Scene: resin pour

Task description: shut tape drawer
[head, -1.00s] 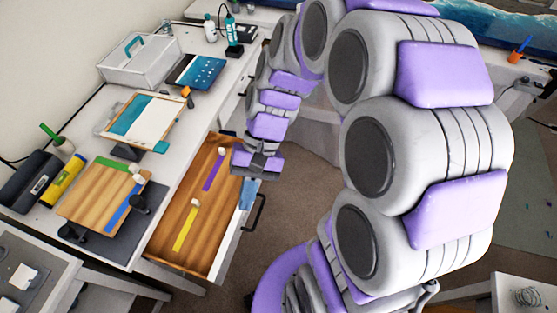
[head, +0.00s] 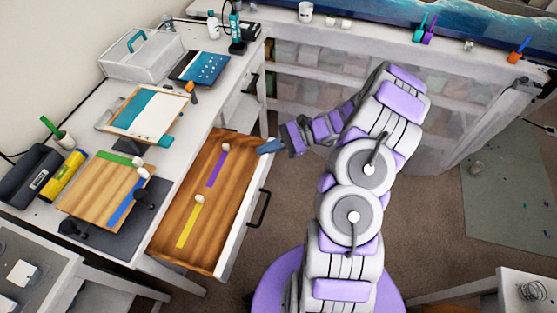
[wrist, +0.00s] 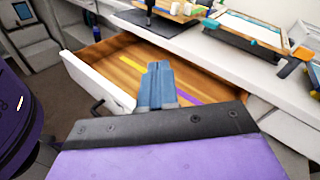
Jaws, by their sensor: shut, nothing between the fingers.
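The tape drawer (head: 215,225) is pulled out from under the workbench, with a white front and a dark handle (head: 258,209). Inside lie a purple tape strip (head: 216,168) and a yellow tape strip (head: 189,222), each with a small pale roll at its end. In the wrist view the drawer (wrist: 92,85) also shows open, its handle (wrist: 97,107) left of my fingers. My gripper (head: 270,146) is shut and empty at the far right corner of the drawer, apart from the handle. In the wrist view my gripper (wrist: 157,78) covers part of the drawer.
The workbench (head: 95,115) carries a wooden board (head: 95,185), a framed panel (head: 143,112), a white caddy (head: 140,55) and a yellow tube (head: 63,176). A shelf unit (head: 340,85) stands at the back.

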